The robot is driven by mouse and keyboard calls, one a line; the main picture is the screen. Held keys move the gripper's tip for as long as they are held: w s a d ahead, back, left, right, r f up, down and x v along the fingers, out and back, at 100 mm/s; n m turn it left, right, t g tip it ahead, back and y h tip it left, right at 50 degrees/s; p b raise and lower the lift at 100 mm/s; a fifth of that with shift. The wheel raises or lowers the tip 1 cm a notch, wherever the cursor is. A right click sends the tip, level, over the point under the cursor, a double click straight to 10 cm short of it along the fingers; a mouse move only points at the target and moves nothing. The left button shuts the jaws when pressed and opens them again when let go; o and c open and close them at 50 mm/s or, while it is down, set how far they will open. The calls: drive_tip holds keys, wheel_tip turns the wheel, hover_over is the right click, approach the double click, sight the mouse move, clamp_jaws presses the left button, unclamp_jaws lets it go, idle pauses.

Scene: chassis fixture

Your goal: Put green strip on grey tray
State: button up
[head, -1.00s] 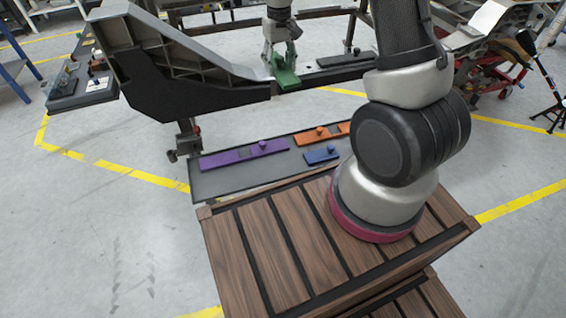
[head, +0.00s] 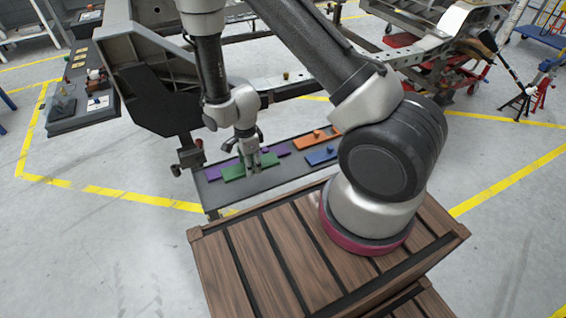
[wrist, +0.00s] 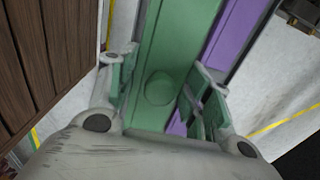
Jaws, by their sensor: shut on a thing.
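The green strip (head: 262,177) is at the left part of the long grey tray (head: 217,197), in front of the purple strip (head: 275,151). My gripper (head: 250,163) points down at the green strip and is shut on it. In the wrist view the green strip (wrist: 180,35) runs between the fingers, with its round knob (wrist: 160,88) between them. The purple strip (wrist: 235,35) lies alongside it to the right. The gripper hides part of both strips in the head view. I cannot tell whether the green strip touches the tray surface.
An orange strip (head: 318,140) and a blue strip (head: 322,155) lie further right on the tray. A dark chassis frame (head: 150,80) stands behind the tray. A wooden slatted platform (head: 250,250) is in front, under my arm.

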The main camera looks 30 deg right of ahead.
sight(253, 184)
wheel_tip(253, 184, down, 8)
drive_tip(key=shift+f, duration=0.15)
drive_tip(key=shift+f, duration=0.1)
drive_tip(key=o, duration=0.8)
